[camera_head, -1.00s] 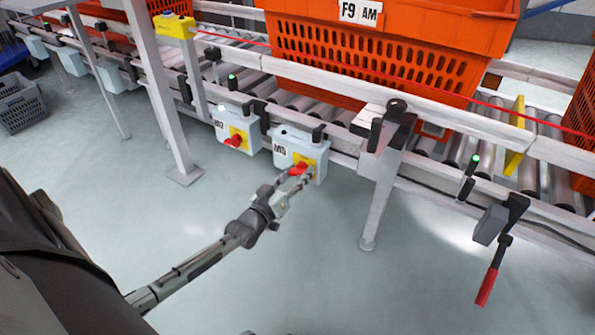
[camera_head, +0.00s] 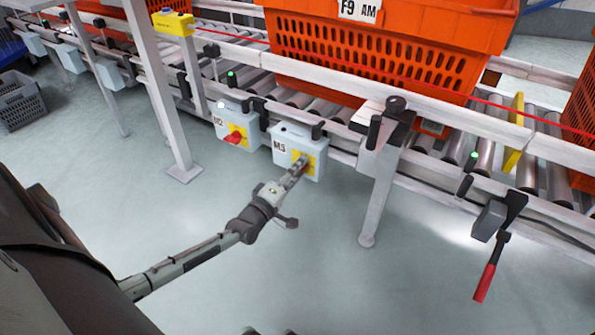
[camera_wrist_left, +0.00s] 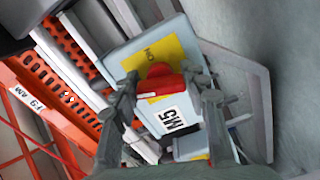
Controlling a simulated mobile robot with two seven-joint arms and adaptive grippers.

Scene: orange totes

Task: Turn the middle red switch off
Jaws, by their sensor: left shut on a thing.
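A pale blue switch box with a yellow plate and an M-label (camera_head: 290,148) hangs under the conveyor rail in the head view. Its red switch is hidden there behind my left gripper (camera_head: 298,168). In the left wrist view the red switch (camera_wrist_left: 160,84) lies across the yellow plate between the fingertips of my left gripper (camera_wrist_left: 160,90), which is shut on it. A second box, labelled M2 (camera_head: 228,120), with its own red switch (camera_head: 235,139), hangs to the left. My right gripper is not in view.
An orange tote (camera_head: 370,45) stands on the roller conveyor above. A white support leg (camera_head: 378,200) stands right of the boxes, and a red-handled lever (camera_head: 486,280) hangs farther right. The floor below is clear. A grey crate (camera_head: 20,100) stands at far left.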

